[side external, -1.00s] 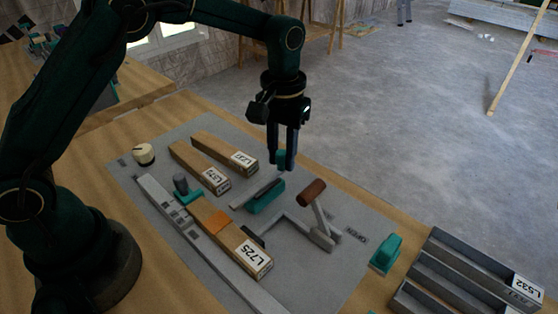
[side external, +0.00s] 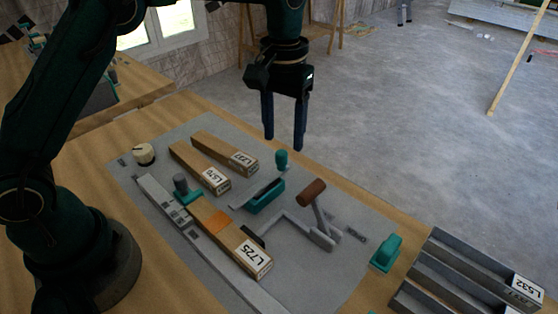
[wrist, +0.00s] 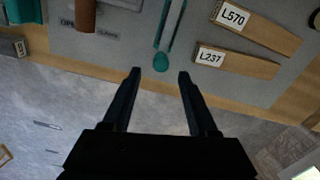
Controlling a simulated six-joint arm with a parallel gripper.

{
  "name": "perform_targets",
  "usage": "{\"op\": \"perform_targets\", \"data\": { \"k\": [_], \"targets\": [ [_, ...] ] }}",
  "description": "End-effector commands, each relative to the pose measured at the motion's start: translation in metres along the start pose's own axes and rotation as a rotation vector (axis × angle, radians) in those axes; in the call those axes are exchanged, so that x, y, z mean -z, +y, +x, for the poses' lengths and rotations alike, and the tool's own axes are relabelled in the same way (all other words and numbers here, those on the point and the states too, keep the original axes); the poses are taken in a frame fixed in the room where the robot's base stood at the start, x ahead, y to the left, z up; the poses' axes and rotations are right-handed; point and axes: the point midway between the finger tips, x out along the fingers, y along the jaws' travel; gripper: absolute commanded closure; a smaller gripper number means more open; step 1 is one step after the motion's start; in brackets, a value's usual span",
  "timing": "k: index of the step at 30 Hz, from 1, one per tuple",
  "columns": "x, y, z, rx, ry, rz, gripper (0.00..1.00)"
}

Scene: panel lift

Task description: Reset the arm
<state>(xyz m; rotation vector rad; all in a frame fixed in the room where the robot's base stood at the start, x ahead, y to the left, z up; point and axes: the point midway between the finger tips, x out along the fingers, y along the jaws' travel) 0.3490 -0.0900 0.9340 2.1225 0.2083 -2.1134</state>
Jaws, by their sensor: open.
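My gripper (side external: 285,140) is open and empty in the air above the far edge of the grey panel (side external: 300,270). In the wrist view my gripper (wrist: 158,75) has its two fingers wide apart with nothing between them. A teal-handled tool (side external: 267,196) lies on the panel below, its round teal knob (side external: 281,159) standing clear under the fingers. The knob also shows in the wrist view (wrist: 160,62), just beyond the fingertips.
Wooden blocks labelled L237 (side external: 227,153), L570 (side external: 200,167) and L725 (side external: 232,240) lie on the panel. A brown-handled lever (side external: 318,215) stands nearby. A teal block (side external: 385,253) and a grey slotted tray (side external: 462,275) are at the right. The air around my gripper is free.

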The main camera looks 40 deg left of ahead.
Motion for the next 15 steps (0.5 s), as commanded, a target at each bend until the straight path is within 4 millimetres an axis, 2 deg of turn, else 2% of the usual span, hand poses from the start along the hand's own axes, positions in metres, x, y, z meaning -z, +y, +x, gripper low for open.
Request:
{"op": "perform_targets", "data": {
  "k": [8,11,15],
  "targets": [
    [0.002,-0.001,-0.005,-0.005,0.015,-0.004,0.41],
    [0.004,-0.003,-0.026,-0.023,0.066,-0.012,0.41],
    [-0.008,-0.015,-0.064,-0.045,0.138,-0.031,0.41]
  ]
}}
